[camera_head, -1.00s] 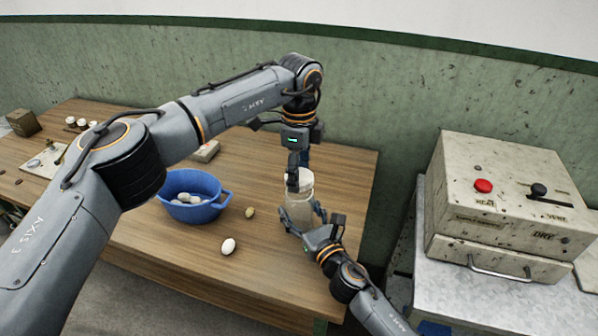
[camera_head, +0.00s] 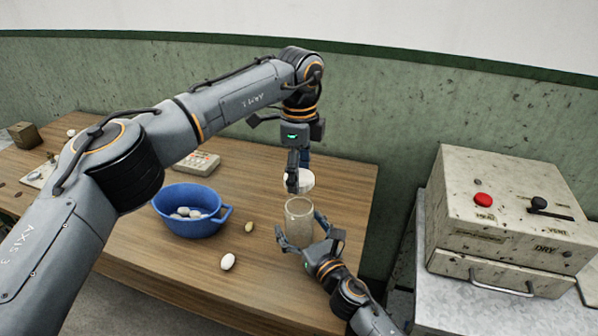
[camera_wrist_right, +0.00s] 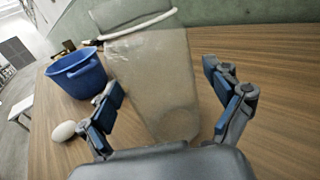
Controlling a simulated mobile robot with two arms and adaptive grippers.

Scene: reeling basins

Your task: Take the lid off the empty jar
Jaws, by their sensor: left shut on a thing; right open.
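The glass jar (camera_head: 299,225) stands uncovered on the wooden table, and it looks empty. It also shows in the right wrist view (camera_wrist_right: 155,80), tilted in the picture. My left gripper (camera_head: 293,186) is shut on the white lid (camera_head: 305,181) and holds it above and slightly behind the jar's mouth, clear of the rim. My right gripper (camera_head: 302,236) is open, with its fingers on either side of the jar's lower part. In the right wrist view its fingers (camera_wrist_right: 168,110) stand apart from the glass.
A blue basin (camera_head: 186,226) with several pale cocoons stands left of the jar. A control box (camera_head: 500,220) stands at right.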

